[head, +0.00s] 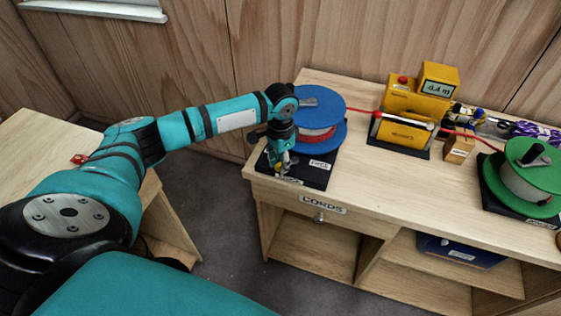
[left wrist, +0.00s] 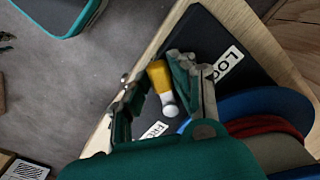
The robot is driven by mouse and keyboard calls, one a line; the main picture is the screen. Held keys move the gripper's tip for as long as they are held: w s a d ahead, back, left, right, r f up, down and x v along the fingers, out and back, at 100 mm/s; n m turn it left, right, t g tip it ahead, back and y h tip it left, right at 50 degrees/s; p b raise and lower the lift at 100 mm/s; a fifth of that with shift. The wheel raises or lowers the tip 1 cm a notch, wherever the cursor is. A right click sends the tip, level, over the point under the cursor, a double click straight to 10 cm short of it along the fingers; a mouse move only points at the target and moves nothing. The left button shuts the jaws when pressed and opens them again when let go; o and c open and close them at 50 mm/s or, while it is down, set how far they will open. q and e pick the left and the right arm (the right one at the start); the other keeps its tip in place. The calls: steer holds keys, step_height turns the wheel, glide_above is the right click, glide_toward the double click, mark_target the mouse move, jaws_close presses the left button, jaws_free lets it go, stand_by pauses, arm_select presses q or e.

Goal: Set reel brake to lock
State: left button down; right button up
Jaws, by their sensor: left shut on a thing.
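A blue reel (head: 320,108) with red cord stands on a black base (head: 316,178) at the left end of the bench. My left gripper (head: 282,166) points down over the base's front left part. In the left wrist view the gripper (left wrist: 163,88) is shut on a yellow brake lever (left wrist: 157,74) with a pale round end. A LOCK label (left wrist: 228,64) lies right of the fingers, and a partly hidden FREE label (left wrist: 154,131) lies below them. The FREE label also shows in the head view (head: 320,164). I cannot tell exactly which label the lever points at. My right gripper is not in view.
A green reel (head: 533,178) stands at the right. A drawer (head: 322,211) labelled CORDS and open shelves with a blue bin (head: 460,250) are below.

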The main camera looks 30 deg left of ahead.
mark_target(279, 162)
arm_select(q)
steer(key=shift+w+a+r+m+p, duration=0.15)
steer(key=shift+r+m+p, duration=0.05)
steer(key=shift+m+p, duration=0.35)
steer(key=shift+a+f, duration=0.15)
steer(key=shift+m, duration=0.25)
steer(key=c, duration=1.1)
jaws_free()
step_height(279, 162, up, 12)
